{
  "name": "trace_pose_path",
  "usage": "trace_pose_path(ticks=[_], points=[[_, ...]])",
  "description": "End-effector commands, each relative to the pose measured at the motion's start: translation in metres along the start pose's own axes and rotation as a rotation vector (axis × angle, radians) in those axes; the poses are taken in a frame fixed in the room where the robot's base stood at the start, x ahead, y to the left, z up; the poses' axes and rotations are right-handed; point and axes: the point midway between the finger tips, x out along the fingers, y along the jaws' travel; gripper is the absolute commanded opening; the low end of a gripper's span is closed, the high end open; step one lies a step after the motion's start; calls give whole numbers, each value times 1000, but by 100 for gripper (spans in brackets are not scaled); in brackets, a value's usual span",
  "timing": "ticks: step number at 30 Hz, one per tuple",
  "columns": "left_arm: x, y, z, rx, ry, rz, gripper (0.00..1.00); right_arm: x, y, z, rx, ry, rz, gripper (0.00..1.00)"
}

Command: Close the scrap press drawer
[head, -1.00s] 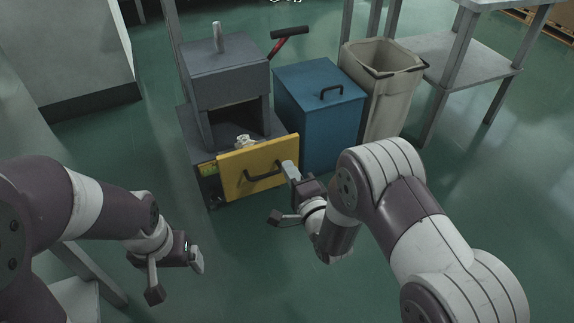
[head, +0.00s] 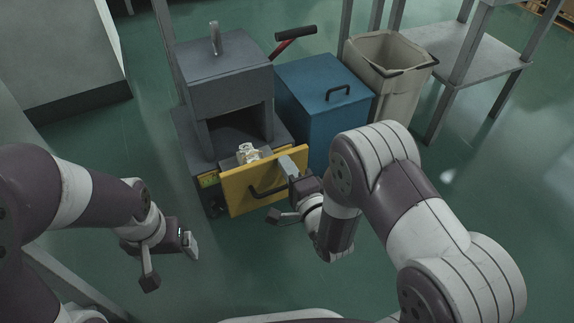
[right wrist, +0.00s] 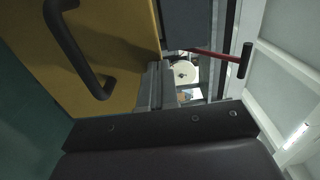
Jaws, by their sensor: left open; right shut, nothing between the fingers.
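The scrap press (head: 222,80) is a dark grey box, and its drawer stands pulled out. The yellow drawer front (head: 240,190) has a black bar handle (head: 266,191). A pale crumpled piece (head: 249,152) lies behind the front. My right gripper (head: 289,165) is shut and empty, at the front's upper right part; I cannot tell whether it touches. The yellow front (right wrist: 120,50) and handle (right wrist: 75,50) fill the left of the right wrist view. My left gripper (head: 170,262) is open and empty, left of the drawer and nearer to me.
A blue lidded bin (head: 322,105) and a beige open bin (head: 392,85) stand right of the press. A grey metal shelf (head: 455,55) is at the right.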

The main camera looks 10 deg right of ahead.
Motion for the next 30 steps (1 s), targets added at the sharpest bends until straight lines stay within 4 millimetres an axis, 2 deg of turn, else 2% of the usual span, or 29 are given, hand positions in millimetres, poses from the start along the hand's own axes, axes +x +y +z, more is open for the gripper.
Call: trace_pose_path(ticks=[5,8,21,30], points=[[1,0,0,0,0,0,89,10,0,0,0,0,-2,0],[3,0,0,0,0,0,89,25,0,0,0,0,-3,0],[16,0,2,0,0,0,89,119,2,0,0,0,-2,0],[22,0,3,0,0,0,89,158,1,0,0,0,0,0]])
